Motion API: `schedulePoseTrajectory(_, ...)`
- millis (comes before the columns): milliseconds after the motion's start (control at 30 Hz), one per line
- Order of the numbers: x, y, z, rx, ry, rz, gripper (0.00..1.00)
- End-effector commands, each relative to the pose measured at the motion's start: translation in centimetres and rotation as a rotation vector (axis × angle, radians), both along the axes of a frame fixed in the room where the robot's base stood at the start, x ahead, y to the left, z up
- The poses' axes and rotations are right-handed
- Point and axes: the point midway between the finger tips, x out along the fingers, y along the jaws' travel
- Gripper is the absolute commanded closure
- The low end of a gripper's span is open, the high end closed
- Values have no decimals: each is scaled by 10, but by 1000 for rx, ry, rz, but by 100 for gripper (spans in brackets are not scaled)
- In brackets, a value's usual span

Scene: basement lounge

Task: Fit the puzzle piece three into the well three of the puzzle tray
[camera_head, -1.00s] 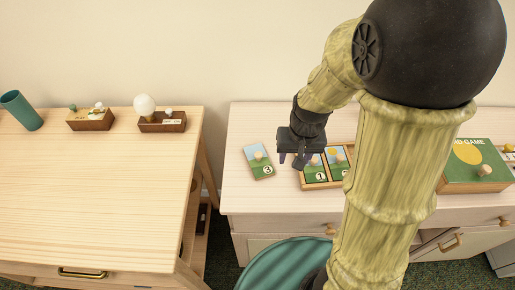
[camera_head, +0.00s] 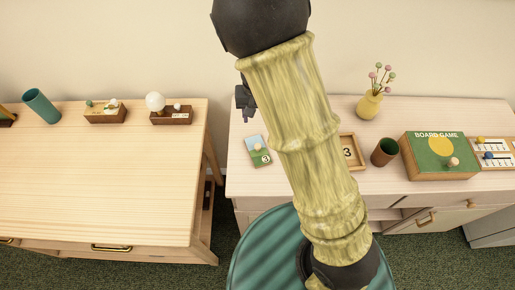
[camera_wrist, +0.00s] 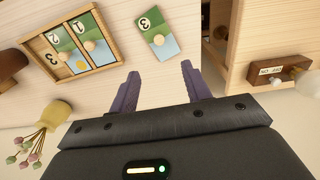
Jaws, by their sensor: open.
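The puzzle piece three (camera_head: 258,152) lies flat on the right-hand cabinet top, left of the tray, with a light knob on it. In the wrist view, piece three (camera_wrist: 157,32) lies beyond my gripper's fingertips, apart from them. The puzzle tray (camera_head: 361,150) is mostly hidden by my arm in the head view. In the wrist view the tray (camera_wrist: 26,44) holds pieces one and two, and its well three (camera_wrist: 45,59) is bare with a printed 3. My gripper (camera_wrist: 159,80) is open and empty. It is largely hidden behind my arm in the head view (camera_head: 245,115).
A separate wooden table (camera_head: 100,185) at left has a gap before the cabinet. The cabinet top around piece three is clear.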

Motion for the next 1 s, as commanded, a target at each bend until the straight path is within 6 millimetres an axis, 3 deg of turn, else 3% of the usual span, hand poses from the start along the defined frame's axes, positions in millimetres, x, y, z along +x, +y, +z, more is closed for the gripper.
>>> schedulePoseTrajectory(167,0,0,-11,-1,3,0,52)
schedulePoseTrajectory(733,0,-1,-108,-1,4,-1,52)
schedulePoseTrajectory(1000,0,0,-122,1,-1,0,52)
